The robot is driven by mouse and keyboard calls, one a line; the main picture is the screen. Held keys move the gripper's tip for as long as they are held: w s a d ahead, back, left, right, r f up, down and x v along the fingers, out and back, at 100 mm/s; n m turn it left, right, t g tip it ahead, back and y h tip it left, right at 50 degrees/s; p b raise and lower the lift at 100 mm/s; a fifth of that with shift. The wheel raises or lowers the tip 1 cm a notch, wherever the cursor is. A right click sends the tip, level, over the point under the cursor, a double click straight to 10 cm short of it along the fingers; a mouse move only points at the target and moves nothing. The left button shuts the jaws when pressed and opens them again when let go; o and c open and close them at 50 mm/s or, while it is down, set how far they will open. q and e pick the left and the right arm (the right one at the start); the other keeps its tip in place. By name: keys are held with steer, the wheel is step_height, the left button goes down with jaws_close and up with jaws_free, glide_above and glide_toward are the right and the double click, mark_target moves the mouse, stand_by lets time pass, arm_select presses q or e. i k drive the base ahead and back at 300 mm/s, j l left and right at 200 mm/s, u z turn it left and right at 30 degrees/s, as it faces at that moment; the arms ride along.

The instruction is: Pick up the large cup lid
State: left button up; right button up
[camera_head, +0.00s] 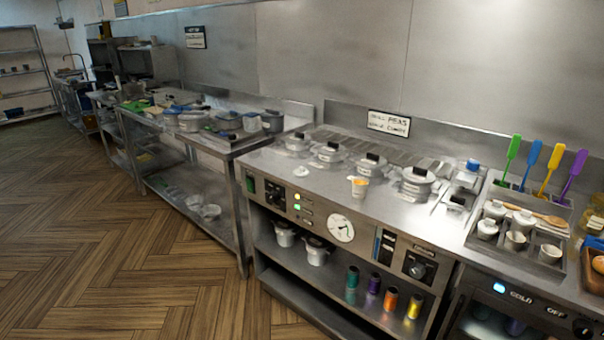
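I cannot tell for sure which piece is the large cup lid. Several small pale cups stand in a metal tray (470,238) on the right counter. One cup (487,229) and another cup (523,221) there seem to have rounded pale tops, too small to tell if these are lids. Neither of my grippers is in view.
Upright green, blue, yellow and purple spatulas (551,169) stand behind the tray. A wooden spoon (546,217) lies by the cups. Coloured bottles (390,301) stand on the shelf below the range (300,186). A crowded side table (180,150) is at left. The wooden floor (110,250) is clear.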

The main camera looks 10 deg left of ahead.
mark_target(302, 172)
steer(key=i+j+z, duration=0.1)
steer(key=z, duration=0.5)
steer(key=i+j+z, duration=0.15)
steer(key=j+z, duration=0.15)
steer(key=j, duration=0.15)
steer(key=i+j+z, duration=0.1)
steer(key=j+z, duration=0.2)
steer(key=j, duration=0.15)
steer(key=i+j+z, duration=0.1)
steer(key=j, duration=0.4)
steer(key=j+z, duration=0.1)
steer(key=j, duration=0.35)
